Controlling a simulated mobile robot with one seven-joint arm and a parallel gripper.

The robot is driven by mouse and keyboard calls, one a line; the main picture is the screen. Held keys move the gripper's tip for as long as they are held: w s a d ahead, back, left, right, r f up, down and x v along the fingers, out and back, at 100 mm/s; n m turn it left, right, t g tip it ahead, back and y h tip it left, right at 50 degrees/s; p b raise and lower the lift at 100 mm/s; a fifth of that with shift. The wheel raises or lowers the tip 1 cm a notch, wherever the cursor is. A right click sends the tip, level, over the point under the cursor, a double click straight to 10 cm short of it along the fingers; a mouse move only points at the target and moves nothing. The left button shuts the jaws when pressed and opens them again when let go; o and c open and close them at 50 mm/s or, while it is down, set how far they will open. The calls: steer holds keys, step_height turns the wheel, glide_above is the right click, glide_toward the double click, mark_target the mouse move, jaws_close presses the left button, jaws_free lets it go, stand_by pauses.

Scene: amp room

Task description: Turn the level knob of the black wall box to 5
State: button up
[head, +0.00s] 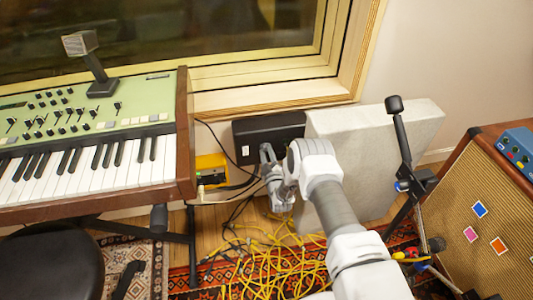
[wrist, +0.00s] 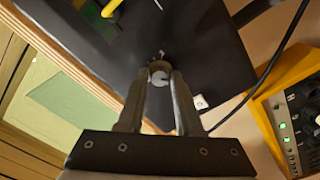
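The black wall box (head: 255,132) is mounted low on the wall under the window, right of the keyboard. In the wrist view its dark face (wrist: 215,50) fills the upper middle. The round grey level knob (wrist: 160,71) sits on that face. My gripper (wrist: 161,76) has its fingertips on both sides of the knob and appears shut on it. Small light marks show just above the knob, too small to read. The knob's pointer and setting cannot be made out. In the head view, my gripper (head: 268,155) is at the box, and my wrist hides its contact with the knob.
A yellow unit (head: 211,170) with lit green lights stands left of the box. A pale panel (head: 370,135) stands close to the right of my wrist. Yellow cables (head: 270,255) cover the floor below. A keyboard (head: 90,150) and a microphone stand (head: 402,140) flank the space.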

jaws_close()
steer(key=shift+m, duration=0.3)
steer(key=m, duration=0.6)
steer(key=shift+f+m, duration=0.1)
steer(key=shift+m, duration=0.2)
steer(key=m, duration=1.2)
steer(key=shift+m, duration=0.3)
steer(key=m, duration=0.4)
steer(key=shift+a+m, duration=0.1)
steer(key=shift+m, duration=1.4)
